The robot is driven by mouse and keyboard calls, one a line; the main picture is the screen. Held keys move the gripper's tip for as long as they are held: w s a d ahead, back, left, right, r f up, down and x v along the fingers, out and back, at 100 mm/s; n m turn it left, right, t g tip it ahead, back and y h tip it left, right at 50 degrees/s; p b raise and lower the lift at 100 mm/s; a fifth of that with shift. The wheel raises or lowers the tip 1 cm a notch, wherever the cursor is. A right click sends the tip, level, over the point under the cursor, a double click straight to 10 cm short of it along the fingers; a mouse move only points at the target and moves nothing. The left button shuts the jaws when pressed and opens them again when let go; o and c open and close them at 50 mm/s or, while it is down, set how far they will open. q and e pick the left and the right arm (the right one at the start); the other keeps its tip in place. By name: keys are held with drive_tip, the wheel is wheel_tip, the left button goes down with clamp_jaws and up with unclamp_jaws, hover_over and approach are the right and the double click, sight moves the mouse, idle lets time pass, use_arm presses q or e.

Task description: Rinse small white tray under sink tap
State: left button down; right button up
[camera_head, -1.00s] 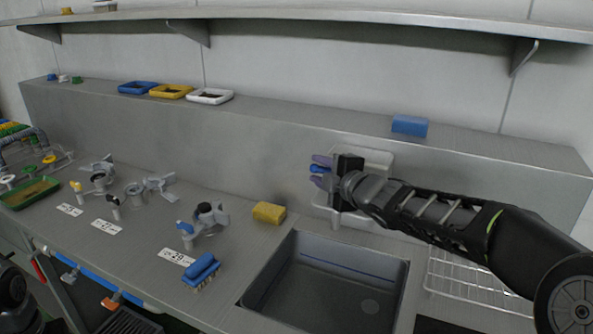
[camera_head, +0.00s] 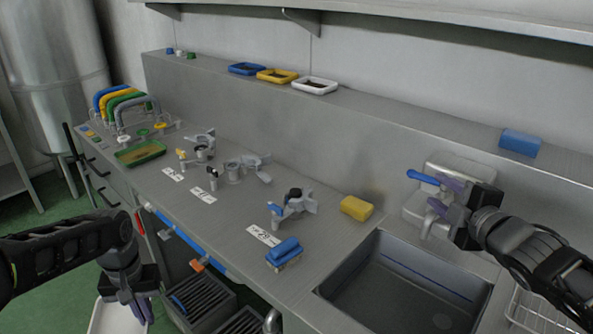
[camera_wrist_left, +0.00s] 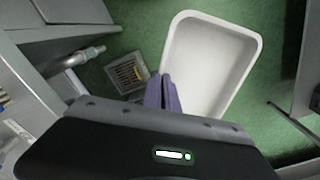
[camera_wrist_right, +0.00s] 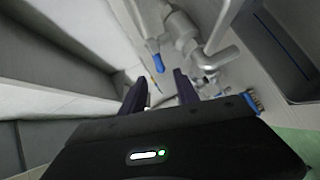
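A white tray (camera_head: 108,318) hangs low at the bottom left of the head view, partly cut off by the frame. It fills the upper middle of the left wrist view (camera_wrist_left: 208,65), its inside plain and empty. My left gripper (camera_head: 138,303) has its purple fingers (camera_wrist_left: 163,92) close together at the tray's near rim. My right gripper (camera_head: 447,193) is at the sink tap, just right of its blue lever (camera_head: 422,177). Its fingers are apart in the right wrist view (camera_wrist_right: 160,92), with the blue lever tip (camera_wrist_right: 157,62) beyond them. The sink basin (camera_head: 400,285) lies below; I see no water stream.
A yellow sponge (camera_head: 356,208) and a blue brush (camera_head: 285,252) lie left of the basin. Several metal fittings stand along the counter. Blue, yellow and white small trays (camera_head: 315,86) sit on the ledge. A wire rack (camera_head: 540,312) is right of the basin.

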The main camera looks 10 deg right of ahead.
use_arm(q)
drive_tip(key=shift+r+p, duration=0.35)
drive_tip(key=shift+r, duration=0.4)
use_arm(e)
drive_tip(key=shift+v, duration=1.05)
